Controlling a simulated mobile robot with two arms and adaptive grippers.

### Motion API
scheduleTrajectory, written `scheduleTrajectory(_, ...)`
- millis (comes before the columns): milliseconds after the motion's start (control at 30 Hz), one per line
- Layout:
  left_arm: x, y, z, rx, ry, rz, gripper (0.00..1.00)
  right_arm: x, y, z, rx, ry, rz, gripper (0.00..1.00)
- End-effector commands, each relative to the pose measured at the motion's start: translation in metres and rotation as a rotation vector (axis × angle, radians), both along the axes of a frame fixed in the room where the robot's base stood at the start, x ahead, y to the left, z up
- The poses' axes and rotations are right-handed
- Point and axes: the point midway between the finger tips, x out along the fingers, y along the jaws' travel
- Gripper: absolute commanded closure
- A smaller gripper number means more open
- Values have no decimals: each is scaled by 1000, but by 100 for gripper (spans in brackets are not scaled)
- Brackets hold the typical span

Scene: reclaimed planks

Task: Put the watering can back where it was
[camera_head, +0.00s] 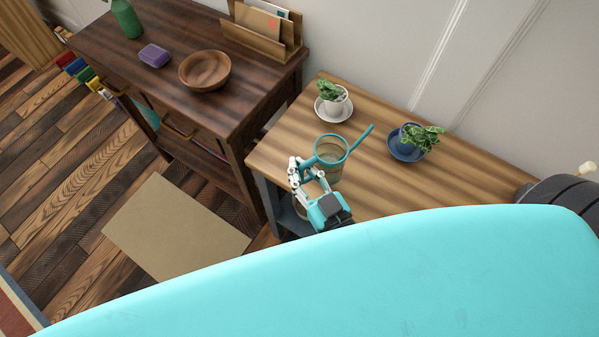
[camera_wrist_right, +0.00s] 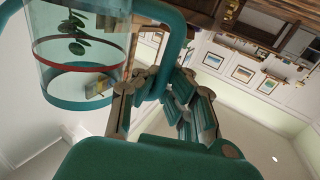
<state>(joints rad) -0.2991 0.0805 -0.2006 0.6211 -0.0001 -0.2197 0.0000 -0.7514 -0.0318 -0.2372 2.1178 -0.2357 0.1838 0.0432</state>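The watering can (camera_head: 331,168) has a clear body, teal bands, a teal spout pointing to the upper right and a teal handle. It is over the light wooden table (camera_head: 390,190), near the table's left part; I cannot tell whether its base touches the top. My right gripper (camera_head: 303,171) is shut on the handle, on the can's left side. In the right wrist view, the can (camera_wrist_right: 80,50) fills the upper left, and its handle runs between the fingers of the gripper (camera_wrist_right: 165,92). My left gripper is not in view.
A white potted plant (camera_head: 333,102) on a saucer stands behind the can, and a blue potted plant (camera_head: 412,142) to its right. The table's right side is mostly clear.

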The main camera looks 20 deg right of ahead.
Motion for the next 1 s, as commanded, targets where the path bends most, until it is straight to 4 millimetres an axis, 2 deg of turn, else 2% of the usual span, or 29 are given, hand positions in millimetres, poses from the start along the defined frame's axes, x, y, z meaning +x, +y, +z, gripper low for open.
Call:
scheduleTrajectory(33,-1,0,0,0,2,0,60,4,2,-1,0,-3,0,100)
scheduleTrajectory(300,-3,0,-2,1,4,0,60,3,1,-31,0,-4,-2,100)
scheduleTrajectory(733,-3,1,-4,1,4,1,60,3,0,-37,0,-4,-1,100)
scheduleTrajectory(933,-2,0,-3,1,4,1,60,2,0,-37,0,-1,-1,74)
scheduleTrajectory(1000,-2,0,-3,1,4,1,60,2,0,-37,0,-1,-1,71)
